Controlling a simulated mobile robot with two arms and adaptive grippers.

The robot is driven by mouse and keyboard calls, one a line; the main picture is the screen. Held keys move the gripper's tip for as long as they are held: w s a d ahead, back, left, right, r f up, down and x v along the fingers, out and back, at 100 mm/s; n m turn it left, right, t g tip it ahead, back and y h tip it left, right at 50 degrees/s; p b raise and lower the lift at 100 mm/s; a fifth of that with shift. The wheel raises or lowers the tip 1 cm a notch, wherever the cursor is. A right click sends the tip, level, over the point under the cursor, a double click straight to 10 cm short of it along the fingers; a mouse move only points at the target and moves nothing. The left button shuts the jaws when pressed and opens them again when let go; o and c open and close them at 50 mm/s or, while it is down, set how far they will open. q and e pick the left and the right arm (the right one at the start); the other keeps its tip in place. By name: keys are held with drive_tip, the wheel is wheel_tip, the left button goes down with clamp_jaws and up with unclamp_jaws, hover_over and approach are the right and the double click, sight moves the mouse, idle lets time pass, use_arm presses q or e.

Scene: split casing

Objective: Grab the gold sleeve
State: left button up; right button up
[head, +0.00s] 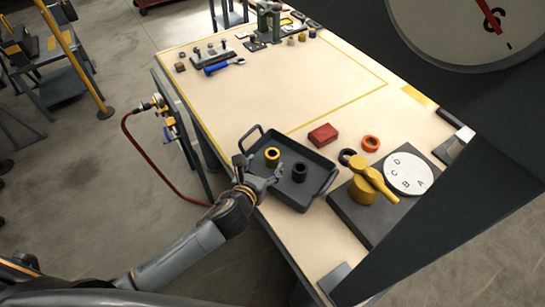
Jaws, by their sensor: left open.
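The gold sleeve (272,153) is a short yellow ring-shaped piece standing upright in a dark tray (318,161) with two handles. A black sleeve (299,172) stands in the same tray, to the right of the gold one. My left gripper (261,172) is at the tray's left side, its open fingers reaching over the near-left rim. It is just below and left of the gold sleeve in the picture, apart from it and empty. My right gripper is not in view.
A red block (323,134), an orange ring (371,143) and a dark ring (346,156) lie beyond the tray. A yellow-handled fixture (362,190) and a white lettered disc (409,174) stand to the right. The table's middle (290,90) is clear.

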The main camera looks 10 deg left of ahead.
sight(274, 151)
use_arm(q)
drive_tip(key=shift+r+x, duration=0.2)
drive_tip(key=shift+x, duration=3.2)
drive_tip(key=shift+d, duration=0.2)
drive_tip(key=c, duration=1.4)
drive_tip(key=shift+p, duration=0.3)
